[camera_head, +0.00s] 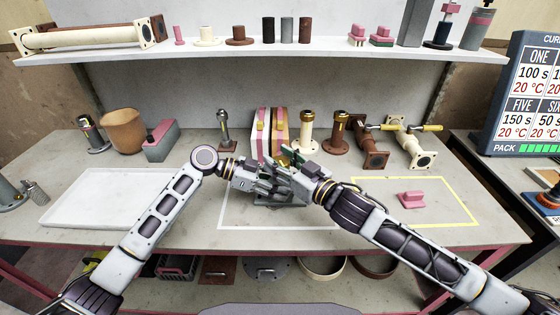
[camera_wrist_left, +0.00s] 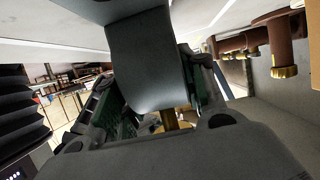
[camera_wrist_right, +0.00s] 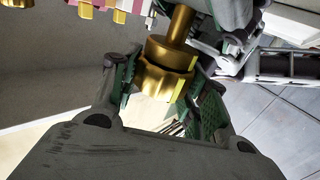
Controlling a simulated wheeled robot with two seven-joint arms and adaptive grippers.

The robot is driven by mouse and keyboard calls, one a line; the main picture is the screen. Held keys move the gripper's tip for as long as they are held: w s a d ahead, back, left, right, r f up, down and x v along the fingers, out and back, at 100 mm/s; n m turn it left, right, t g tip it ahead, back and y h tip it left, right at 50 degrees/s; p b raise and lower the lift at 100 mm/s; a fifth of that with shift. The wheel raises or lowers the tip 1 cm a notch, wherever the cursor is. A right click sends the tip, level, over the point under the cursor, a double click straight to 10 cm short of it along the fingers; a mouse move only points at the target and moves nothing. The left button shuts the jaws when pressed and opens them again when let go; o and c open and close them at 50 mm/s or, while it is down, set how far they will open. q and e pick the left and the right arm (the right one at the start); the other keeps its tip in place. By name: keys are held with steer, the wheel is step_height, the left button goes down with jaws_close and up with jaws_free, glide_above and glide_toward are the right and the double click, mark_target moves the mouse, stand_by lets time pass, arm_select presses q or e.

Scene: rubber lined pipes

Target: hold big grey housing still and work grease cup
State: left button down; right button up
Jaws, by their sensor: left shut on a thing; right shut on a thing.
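The big grey housing (camera_wrist_left: 145,60) fills the upper middle of the left wrist view, between the fingers of my left gripper (camera_head: 268,187), which is shut on it. In the head view the two grippers meet over the middle of the bench and mostly hide the housing. The brass grease cup (camera_wrist_right: 165,75), with a ribbed cap and a yellow mark, sits between the fingers of my right gripper (camera_head: 292,178), which is shut on it. A brass stem runs up from the cap toward grey metal. A bit of brass also shows below the housing in the left wrist view (camera_wrist_left: 170,118).
A white tray (camera_head: 105,198) lies at left and a pink block (camera_head: 411,199) inside a yellow outline at right. Behind the grippers stand a striped pink and cream block (camera_head: 266,128), a cream pipe (camera_head: 308,132) and brown fittings (camera_head: 340,132). A shelf (camera_head: 262,55) hangs above.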

arm_select(q)
steer(key=shift+f, duration=0.1)
arm_select(e)
steer(key=shift+s+a+m, duration=0.3)
steer(key=shift+s, duration=0.05)
stand_by(0.5)
arm_select(q)
steer(key=shift+w, duration=0.1)
arm_select(e)
steer(key=shift+m+t+h, duration=1.3)
steer(key=shift+h, duration=0.4)
steer(key=shift+w+d+m+t+h, duration=0.15)
steer(key=shift+d+m+t+h, duration=0.15)
steer(key=shift+h, duration=0.3)
steer(key=o, duration=1)
steer(key=shift+w+d, duration=0.1)
steer(key=shift+v, duration=3.75)
